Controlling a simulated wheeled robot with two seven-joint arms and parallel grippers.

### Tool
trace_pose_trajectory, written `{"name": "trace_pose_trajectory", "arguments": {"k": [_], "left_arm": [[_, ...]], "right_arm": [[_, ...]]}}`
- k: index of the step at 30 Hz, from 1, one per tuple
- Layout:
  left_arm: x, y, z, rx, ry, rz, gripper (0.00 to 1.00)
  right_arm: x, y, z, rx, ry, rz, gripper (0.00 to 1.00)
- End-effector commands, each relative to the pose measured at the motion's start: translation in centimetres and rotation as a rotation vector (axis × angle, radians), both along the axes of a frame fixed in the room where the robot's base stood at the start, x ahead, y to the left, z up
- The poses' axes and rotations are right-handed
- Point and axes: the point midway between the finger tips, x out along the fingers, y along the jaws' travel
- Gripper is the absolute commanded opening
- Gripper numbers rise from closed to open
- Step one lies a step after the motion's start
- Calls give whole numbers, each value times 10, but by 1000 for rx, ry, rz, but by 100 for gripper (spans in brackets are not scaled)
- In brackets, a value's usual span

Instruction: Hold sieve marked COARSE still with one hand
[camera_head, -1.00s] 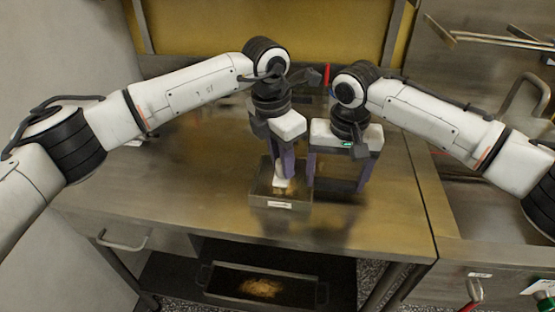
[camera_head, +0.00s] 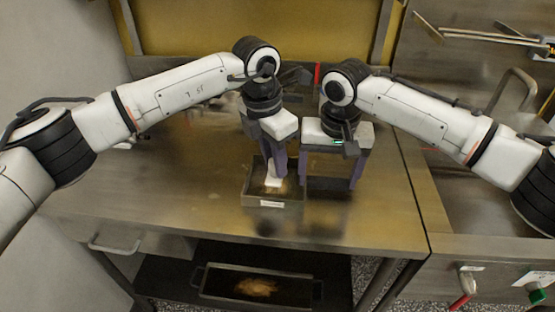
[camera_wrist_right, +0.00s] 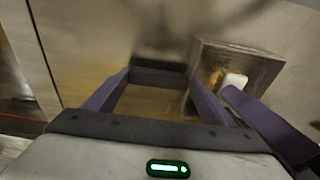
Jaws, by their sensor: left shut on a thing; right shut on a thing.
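A small square metal box (camera_head: 274,204) with a white label stands on the steel table; it also shows in the right wrist view (camera_wrist_right: 243,47). It looks like the sieve, but its label is too small to read. My left gripper (camera_head: 274,172) reaches down into it, shut on a white-ended tool (camera_head: 272,182) over brown crumbs. The tool's white part also shows in the right wrist view (camera_wrist_right: 235,81). My right gripper (camera_head: 329,184) is right beside the box, its purple fingers wide apart on a dark bar (camera_wrist_right: 160,78). I cannot tell whether this bar belongs to the box.
A dark tray (camera_head: 225,297) with brown powder sits on the shelf below the table. The steel table (camera_head: 385,215) is clear at left and front right. A red-handled and a green control are on the unit at right. A yellow panel (camera_head: 230,25) stands behind.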

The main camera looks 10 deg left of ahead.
Motion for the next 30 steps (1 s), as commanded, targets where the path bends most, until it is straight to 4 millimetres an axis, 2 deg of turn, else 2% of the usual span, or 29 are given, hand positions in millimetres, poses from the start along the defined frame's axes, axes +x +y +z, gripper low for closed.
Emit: {"name": "trace_pose_trajectory", "arguments": {"k": [2,15,30], "left_arm": [[-2,-5,2,-12,-1,-9,3],[0,18,-1,-4,0,-3,3],[0,-1,0,-1,-2,-2,3]], "right_arm": [[-1,7,2,11,-3,9,52],[0,2,1,4,-3,3,52],[1,1,1,1,-4,1,52]]}}
